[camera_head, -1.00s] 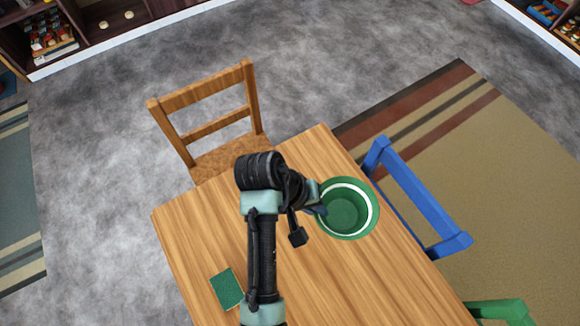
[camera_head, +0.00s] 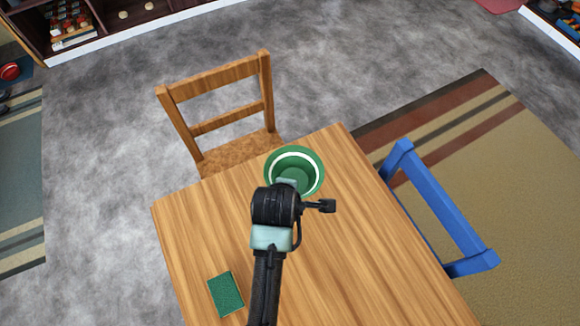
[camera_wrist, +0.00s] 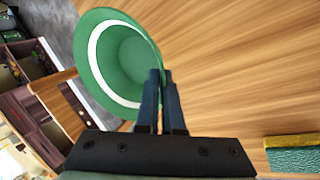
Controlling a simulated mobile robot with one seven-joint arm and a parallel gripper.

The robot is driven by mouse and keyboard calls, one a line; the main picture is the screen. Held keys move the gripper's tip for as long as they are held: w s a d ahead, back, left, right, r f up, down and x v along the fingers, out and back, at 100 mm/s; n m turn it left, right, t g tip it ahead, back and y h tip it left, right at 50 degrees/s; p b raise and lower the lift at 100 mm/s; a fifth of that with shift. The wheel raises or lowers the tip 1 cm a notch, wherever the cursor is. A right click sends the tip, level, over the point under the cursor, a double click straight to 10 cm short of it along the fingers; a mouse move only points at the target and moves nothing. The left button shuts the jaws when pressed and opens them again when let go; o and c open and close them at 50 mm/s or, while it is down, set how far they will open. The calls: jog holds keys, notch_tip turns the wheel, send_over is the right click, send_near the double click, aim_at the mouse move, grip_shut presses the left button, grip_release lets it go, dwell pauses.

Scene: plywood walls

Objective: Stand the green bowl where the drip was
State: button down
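The green bowl (camera_head: 309,168), with a white band inside its rim, is at the far end of the wooden table in the head view. It also shows in the wrist view (camera_wrist: 122,62), where it looks tilted. My gripper (camera_wrist: 161,76) is shut on the bowl's rim, with its two dark fingers close together there. My arm hides the fingertips in the head view. I cannot tell whether the bowl's base touches the table. No drip shows on the visible tabletop.
A green sponge (camera_head: 226,293) with a yellow layer (camera_wrist: 290,141) lies at the table's left side. A wooden chair (camera_head: 222,122) stands at the far edge and a blue chair (camera_head: 440,205) at the right. The table's (camera_head: 345,250) middle and right are clear.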

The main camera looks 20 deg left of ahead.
jog(key=shift+f, duration=2.75)
jog(key=shift+f+b, duration=0.2)
jog(key=shift+b, duration=0.1)
jog(key=c, duration=1.1)
grip_release()
jog(key=shift+o, duration=0.2)
jog(key=p+v, duration=0.1)
jog(key=v, duration=1.1)
jog(key=shift+r+p, duration=0.2)
jog(key=shift+p, duration=0.15)
